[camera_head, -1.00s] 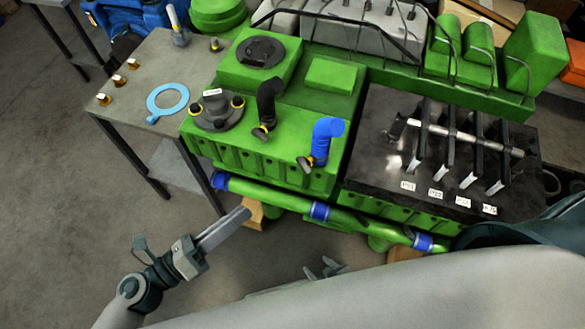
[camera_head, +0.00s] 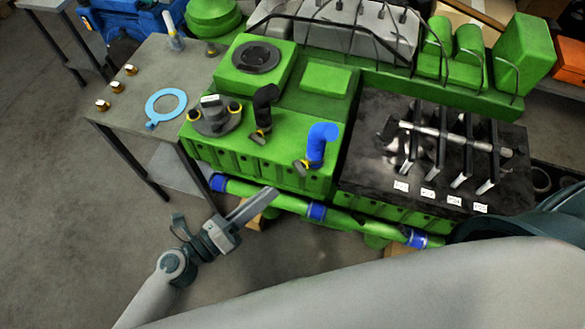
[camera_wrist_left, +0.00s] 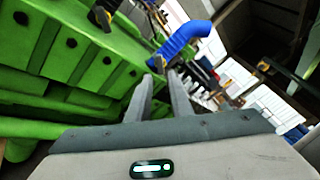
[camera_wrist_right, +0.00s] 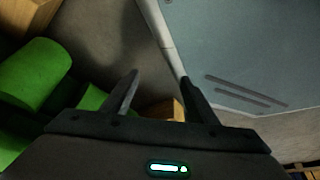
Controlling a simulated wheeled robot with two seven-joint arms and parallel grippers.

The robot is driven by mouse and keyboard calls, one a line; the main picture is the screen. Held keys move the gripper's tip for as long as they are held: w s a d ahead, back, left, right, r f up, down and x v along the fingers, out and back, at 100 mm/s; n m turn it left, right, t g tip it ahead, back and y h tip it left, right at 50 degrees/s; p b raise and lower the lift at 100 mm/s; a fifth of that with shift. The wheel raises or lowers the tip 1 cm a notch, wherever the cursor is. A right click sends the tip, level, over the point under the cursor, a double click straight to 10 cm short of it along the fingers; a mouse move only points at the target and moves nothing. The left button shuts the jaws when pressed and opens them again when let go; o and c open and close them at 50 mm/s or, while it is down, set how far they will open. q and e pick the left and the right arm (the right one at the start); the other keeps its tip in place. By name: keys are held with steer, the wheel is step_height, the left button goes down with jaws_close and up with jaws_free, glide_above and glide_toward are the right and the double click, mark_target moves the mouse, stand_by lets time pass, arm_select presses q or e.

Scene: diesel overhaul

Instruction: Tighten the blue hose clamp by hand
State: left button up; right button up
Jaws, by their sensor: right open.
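The blue elbow hose (camera_head: 322,138) stands upright on the green engine block, with its clamp (camera_head: 309,165) around its base and a yellowish tab at the front. In the left wrist view the blue hose (camera_wrist_left: 183,40) is just beyond my fingertips, and the clamp is partly hidden behind them. My left gripper (camera_head: 270,194) is open and empty, below and left of the clamp, in front of the block and apart from it. Its parted fingers (camera_wrist_left: 160,78) point toward the hose. My right gripper (camera_wrist_right: 159,78) is open and empty in its wrist view; it is hidden in the head view.
A black elbow hose (camera_head: 264,105) stands left of the blue one. A green pipe with blue sleeves (camera_head: 317,211) runs along the engine's front. A black tray (camera_head: 365,165) with metal parts lies at right. A grey table (camera_head: 140,75) holds a light-blue ring (camera_head: 166,106).

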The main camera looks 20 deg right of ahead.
mark_target(297, 170)
arm_select(q)
steer(key=p+x, duration=0.2)
steer(key=x, duration=0.7)
steer(key=shift+d, duration=0.1)
arm_select(e)
steer(key=s+d+g, duration=0.2)
steer(key=s+d, duration=0.1)
steer(key=s, duration=0.4)
steer(key=shift+s+f+h, duration=0.25)
steer(key=shift+f+h, duration=0.15)
steer(key=shift+f, duration=0.05)
arm_select(q)
jaws_close()
